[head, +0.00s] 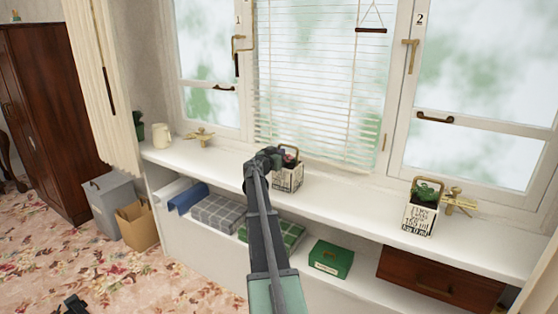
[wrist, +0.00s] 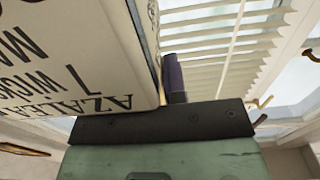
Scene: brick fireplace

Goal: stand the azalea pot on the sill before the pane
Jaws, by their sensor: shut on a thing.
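The azalea pot (head: 288,180) is a cream, square pot with dark print, over the white sill (head: 340,200) in front of the middle pane with the blind (head: 315,80). I cannot tell whether its base touches the sill. My gripper (head: 272,158) is shut on it at its upper left side and hides part of it. In the wrist view the pot's wall (wrist: 75,55) fills the upper left, with "AZALEA" printed upside down. One dark finger (wrist: 174,78) stands against the pot's edge; the other is hidden.
A second lettered pot (head: 420,214) with a green plant stands at the right, near a brass ornament (head: 460,202). Another brass ornament (head: 199,136) and a cream jug (head: 161,136) are at the left. Below are folded cloths (head: 218,212) and a green box (head: 331,258).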

